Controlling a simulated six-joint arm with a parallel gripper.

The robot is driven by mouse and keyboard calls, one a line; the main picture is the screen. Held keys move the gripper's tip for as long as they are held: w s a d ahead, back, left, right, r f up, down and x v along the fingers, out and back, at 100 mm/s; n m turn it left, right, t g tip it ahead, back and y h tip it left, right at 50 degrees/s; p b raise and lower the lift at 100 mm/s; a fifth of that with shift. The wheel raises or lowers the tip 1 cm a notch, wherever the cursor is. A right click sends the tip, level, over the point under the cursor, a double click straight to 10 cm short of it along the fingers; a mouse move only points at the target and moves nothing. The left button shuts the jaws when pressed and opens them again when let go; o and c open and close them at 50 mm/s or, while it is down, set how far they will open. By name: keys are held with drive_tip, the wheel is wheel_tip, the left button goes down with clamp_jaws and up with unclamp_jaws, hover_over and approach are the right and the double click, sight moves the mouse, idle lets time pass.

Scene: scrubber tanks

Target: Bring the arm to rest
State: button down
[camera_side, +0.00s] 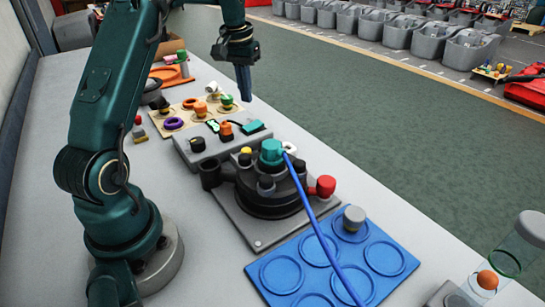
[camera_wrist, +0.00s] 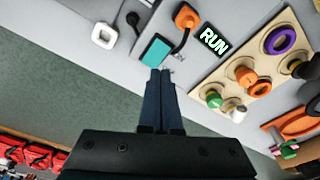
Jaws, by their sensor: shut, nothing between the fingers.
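My gripper (camera_side: 244,95) is shut and empty. In the side view it hangs pointing down from my dark green arm, above the table's far edge, behind the wooden board and the grey panel. In the wrist view its two dark fingers (camera_wrist: 160,74) lie together, with the teal block (camera_wrist: 157,49) on the grey panel just beyond the tips. Whether the tips touch anything cannot be told, but they look clear.
The grey panel (camera_side: 183,150) bears a lit RUN sign (camera_wrist: 214,39) and an orange plug. A wooden board (camera_side: 158,131) holds coloured rings. The table's front left is clear.

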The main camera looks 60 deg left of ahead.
drive_tip(key=s+d+r+m+t, duration=0.2)
drive_tip(key=d+r, duration=0.4)
drive_tip(key=d, duration=0.2)
drive_tip(key=s+d+r+m+t, duration=0.1)
drive_tip(key=s+d+r+m, duration=0.15)
drive_tip(key=d+r, duration=0.4)
drive_tip(key=s+d+f, duration=0.4)
drive_tip(key=s, duration=0.2)
drive_tip(key=s+d+f+m+t, duration=0.1)
drive_tip(key=s+d+f, duration=0.3)
drive_tip(key=s, duration=0.3)
drive_tip(key=shift+d+f+h, duration=0.4)
drive_tip(key=shift+d, duration=0.1)
